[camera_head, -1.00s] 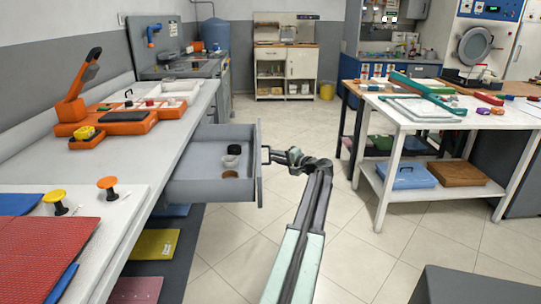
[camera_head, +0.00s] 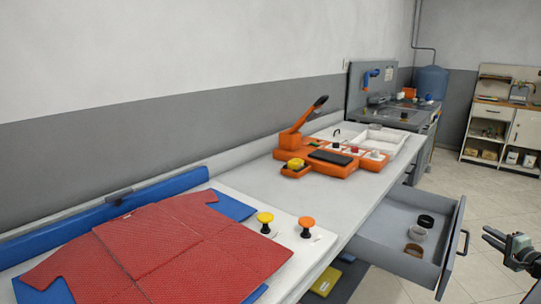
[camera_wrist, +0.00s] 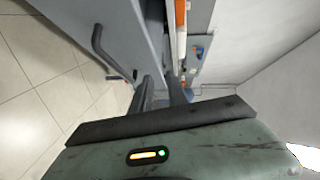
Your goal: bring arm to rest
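My gripper (camera_head: 490,236) shows at the right edge of the head view, pointing left toward the open grey drawer (camera_head: 392,262). Its two fingers are apart with nothing between them, as the wrist view (camera_wrist: 161,92) also shows. The drawer's dark handle (camera_head: 459,243) is just left of the fingertips and appears clear of them. In the wrist view the handle (camera_wrist: 99,42) lies to the left of the fingers. Most of my arm is outside the head view.
Several small round items, including a brown ring (camera_head: 414,250), lie in the drawer. The white counter (camera_head: 250,182) carries an orange press (camera_head: 325,160), a yellow stamp (camera_head: 265,221), an orange stamp (camera_head: 307,225) and a red garment (camera_head: 160,250). Tiled floor (camera_head: 487,205) is open at right.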

